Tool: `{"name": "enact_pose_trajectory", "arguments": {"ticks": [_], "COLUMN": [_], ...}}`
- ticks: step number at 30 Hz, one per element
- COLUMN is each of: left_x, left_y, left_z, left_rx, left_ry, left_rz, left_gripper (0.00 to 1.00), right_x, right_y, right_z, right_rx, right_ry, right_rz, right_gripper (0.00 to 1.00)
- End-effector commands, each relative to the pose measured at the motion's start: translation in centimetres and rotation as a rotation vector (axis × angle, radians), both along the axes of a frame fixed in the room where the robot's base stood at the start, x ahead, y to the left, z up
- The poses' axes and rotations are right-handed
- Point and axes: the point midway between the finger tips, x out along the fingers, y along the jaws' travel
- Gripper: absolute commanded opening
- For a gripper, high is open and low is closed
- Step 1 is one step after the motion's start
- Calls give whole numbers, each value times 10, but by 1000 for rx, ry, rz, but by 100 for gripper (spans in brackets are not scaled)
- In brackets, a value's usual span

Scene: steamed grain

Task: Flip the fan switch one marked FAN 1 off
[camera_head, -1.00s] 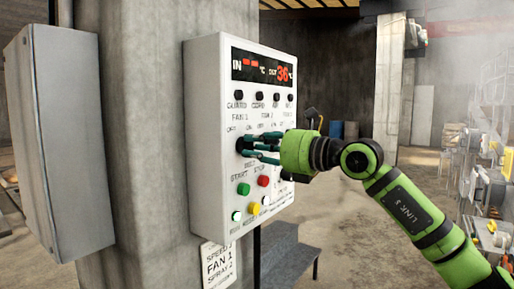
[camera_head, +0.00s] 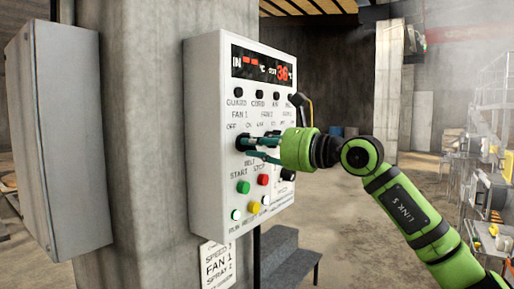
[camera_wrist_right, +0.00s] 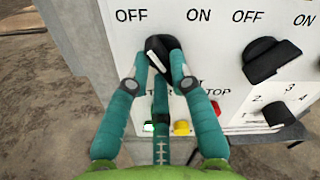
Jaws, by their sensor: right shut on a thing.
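The white control panel (camera_head: 207,120) stands on a concrete pillar, with a FAN 1 label (camera_head: 239,113) above OFF and ON marks. Below them is the black FAN 1 knob (camera_head: 241,144), largely covered by my fingers in the head view. My right gripper (camera_head: 260,147) reaches it from the right. In the right wrist view, my right gripper's (camera_wrist_right: 160,66) teal fingers are closed around the black knob (camera_wrist_right: 172,49), under OFF and ON. A white mark shows on the knob's left side; I cannot tell its exact setting. My left gripper is out of view.
Another black knob (camera_wrist_right: 272,62) sits close to the right of the gripped one. Green, red and yellow buttons (camera_head: 253,208) lie below. A grey box (camera_head: 70,130) hangs left of the panel.

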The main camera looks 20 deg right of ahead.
Motion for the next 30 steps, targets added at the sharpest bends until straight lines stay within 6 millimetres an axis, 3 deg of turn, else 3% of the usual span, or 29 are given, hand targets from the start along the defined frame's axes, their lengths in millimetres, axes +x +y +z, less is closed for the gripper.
{"name": "enact_pose_trajectory", "arguments": {"ticks": [9, 26, 27, 28, 30], "left_x": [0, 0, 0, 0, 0], "left_y": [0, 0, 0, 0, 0], "left_z": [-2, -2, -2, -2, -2], "left_rx": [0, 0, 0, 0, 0], "left_ry": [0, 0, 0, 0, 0], "left_rz": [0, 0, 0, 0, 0], "left_gripper": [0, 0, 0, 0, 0], "right_x": [0, 0, 0, 0, 0], "right_y": [0, 0, 0, 0, 0], "right_z": [0, 0, 0, 0, 0], "right_rx": [-103, -127, -127, -127, -127], "right_ry": [-81, -101, -101, -101, -101], "right_rz": [1, 0, 0, 0, 0], "right_gripper": [0, 0, 30, 42, 46]}}
